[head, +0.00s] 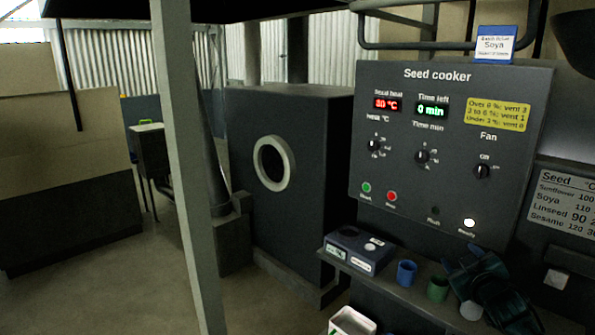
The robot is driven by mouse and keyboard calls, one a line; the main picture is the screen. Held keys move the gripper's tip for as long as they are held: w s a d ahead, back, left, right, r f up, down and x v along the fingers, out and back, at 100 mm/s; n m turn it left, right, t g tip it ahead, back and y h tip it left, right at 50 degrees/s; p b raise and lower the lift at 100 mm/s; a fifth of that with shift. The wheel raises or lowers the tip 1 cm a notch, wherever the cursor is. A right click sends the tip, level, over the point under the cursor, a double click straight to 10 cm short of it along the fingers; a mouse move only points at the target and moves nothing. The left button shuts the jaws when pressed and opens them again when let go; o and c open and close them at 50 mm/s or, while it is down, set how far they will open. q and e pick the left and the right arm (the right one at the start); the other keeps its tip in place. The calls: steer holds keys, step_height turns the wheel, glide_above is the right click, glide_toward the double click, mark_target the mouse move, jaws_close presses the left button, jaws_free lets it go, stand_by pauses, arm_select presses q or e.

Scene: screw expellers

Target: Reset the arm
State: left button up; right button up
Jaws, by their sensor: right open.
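My right gripper (464,264) shows at the lower right, its arm coming in from the bottom edge. It is open, in front of the shelf below the seed cooker panel (420,215). No object shows between its fingers. It is beside a green cup (437,289) and a small white item (471,310), partly covering the shelf behind. Whether it touches either one I cannot tell. My left gripper is not in view.
The panel has three knobs, a 0 min display and a lit white lamp (469,223). A blue cup (406,273) and a dark meter box (358,250) stand on the shelf (400,292). A white container (352,322) is below.

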steer(key=s+a+f+g+y, duration=0.3)
steer(key=s+a+f+y, duration=0.1)
steer(key=s+a+f, duration=1.2)
steer(key=s+a+f+m+g+y, duration=0.1)
steer(key=s+a+f, duration=0.2)
steer(key=s+a, duration=0.3)
steer(key=s+a+f+m+g+y, duration=0.1)
steer(key=s+a+f, duration=0.2)
steer(key=s+a, duration=0.3)
steer(key=s, duration=0.5)
steer(key=shift+s+g, duration=0.15)
steer(key=shift+g, duration=0.15)
steer(key=shift+a, duration=0.1)
